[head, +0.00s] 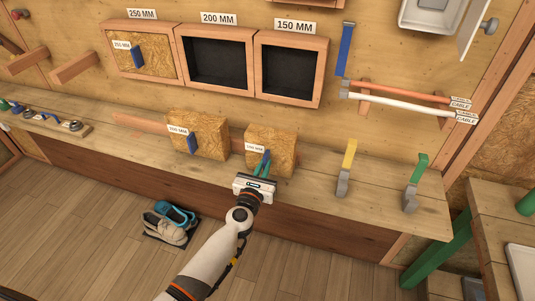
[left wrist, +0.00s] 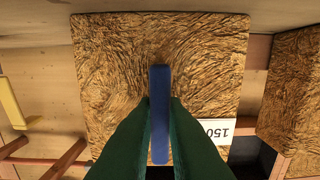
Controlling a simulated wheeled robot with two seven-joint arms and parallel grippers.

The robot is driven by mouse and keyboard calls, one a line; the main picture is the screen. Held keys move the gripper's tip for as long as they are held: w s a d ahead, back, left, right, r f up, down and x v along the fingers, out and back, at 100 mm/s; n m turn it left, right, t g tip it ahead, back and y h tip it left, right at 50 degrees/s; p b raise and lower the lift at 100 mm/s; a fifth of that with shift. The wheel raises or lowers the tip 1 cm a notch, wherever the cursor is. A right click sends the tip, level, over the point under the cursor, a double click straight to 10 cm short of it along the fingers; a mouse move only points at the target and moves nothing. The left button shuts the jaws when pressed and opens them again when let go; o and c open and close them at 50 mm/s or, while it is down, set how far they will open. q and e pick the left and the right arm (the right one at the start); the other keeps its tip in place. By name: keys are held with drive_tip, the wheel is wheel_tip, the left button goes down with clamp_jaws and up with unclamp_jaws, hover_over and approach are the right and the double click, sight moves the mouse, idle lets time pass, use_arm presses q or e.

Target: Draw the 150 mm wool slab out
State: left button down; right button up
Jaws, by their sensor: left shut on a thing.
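The 150 mm wool slab (head: 286,148) is a golden-brown fibrous block with a blue pull tab and a white label. It is out in front of the wall, over the bench; I cannot tell whether it touches the bench top. My left gripper (head: 264,166) is shut on its blue tab. In the left wrist view the green fingers (left wrist: 160,112) close on both sides of the tab, and the slab face (left wrist: 105,75) fills the middle. The framed 150 MM slot (head: 289,72) is dark and empty. My right gripper is not in view.
The 200 mm slab (head: 209,138) stands on the bench (head: 318,185) left of the held slab, below its empty 200 MM slot (head: 216,60). The 250 mm slab (head: 152,62) sits in its slot. Yellow (head: 349,155) and green-topped (head: 418,168) brackets stand to the right.

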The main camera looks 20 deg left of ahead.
use_arm(q)
drive_tip(key=shift+s, duration=0.6)
drive_tip(key=s, duration=0.6)
idle(0.9)
drive_tip(key=shift+a, duration=0.1)
